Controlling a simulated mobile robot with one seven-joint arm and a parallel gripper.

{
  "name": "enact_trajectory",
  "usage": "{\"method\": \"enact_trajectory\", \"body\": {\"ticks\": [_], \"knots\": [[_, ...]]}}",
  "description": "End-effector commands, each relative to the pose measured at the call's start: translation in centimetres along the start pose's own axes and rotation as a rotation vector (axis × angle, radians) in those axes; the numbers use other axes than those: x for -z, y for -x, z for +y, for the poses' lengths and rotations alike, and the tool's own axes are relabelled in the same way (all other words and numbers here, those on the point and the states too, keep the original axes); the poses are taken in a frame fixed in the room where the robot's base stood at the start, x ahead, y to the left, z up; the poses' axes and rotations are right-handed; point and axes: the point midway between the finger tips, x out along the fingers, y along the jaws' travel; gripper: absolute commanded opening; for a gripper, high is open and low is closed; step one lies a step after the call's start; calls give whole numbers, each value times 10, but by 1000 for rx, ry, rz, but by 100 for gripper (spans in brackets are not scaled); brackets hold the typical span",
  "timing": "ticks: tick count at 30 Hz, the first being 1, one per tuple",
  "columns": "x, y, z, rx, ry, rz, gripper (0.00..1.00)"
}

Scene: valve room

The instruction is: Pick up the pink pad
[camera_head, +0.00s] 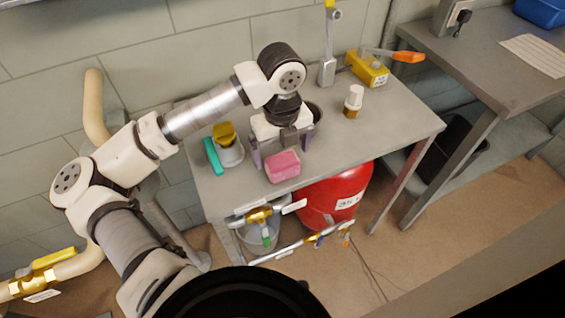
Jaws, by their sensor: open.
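The pink pad (283,167) lies near the front edge of the grey metal table (387,138). My gripper (281,160) points down at the table, with its two dark fingers spread apart. The left finger is to the left of the pad and the right finger is near its back right side. I cannot tell from this view whether the fingers touch the pad or how far they reach down beside it. The pad's top and front show; its back edge is partly hidden by my gripper.
Left of my gripper are a teal piece (212,156) and a white container with a yellow top (226,134). A dark round item is partly hidden behind my gripper. A small bottle (354,100) and a yellow box (368,69) stand to the right. The table's front right is clear.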

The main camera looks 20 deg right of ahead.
Motion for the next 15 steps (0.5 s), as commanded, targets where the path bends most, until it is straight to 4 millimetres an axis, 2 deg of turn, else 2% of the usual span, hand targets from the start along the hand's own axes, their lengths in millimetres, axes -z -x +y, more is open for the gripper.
{"method": "enact_trajectory", "body": {"ticks": [7, 15], "knots": [[-1, -31, -1, 3, 1, 3, 94], [-1, -38, -1, 2, 0, 0, 94]]}}
